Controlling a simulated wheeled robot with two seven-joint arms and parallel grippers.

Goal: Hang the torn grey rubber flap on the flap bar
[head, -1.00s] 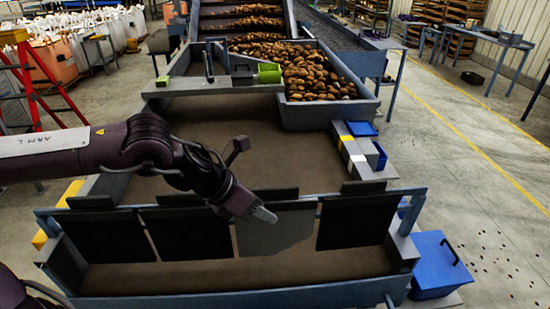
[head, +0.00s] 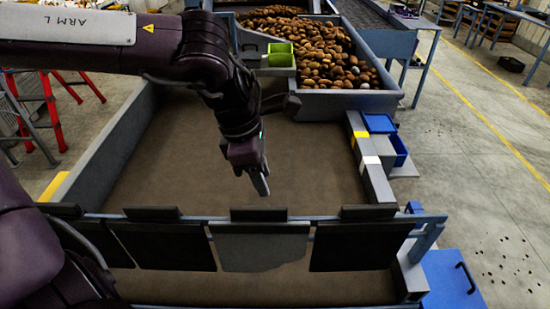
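The torn grey rubber flap (head: 260,248) hangs from the blue flap bar (head: 312,218), between black flaps on both sides. Its lower edge is ragged, and a dark top piece (head: 258,214) shows above the bar. My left gripper (head: 261,184) points down above the belt, a little beyond the bar and apart from the grey flap. Nothing shows in its fingers; they overlap from this angle, so I cannot see whether there is a gap. My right gripper is not in view.
Black flaps (head: 355,246) hang along the same bar. The brown belt (head: 320,170) beyond it is clear. A hopper of potatoes (head: 320,50) and a green scoop (head: 281,54) are at the back. A blue box (head: 450,280) stands at the right.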

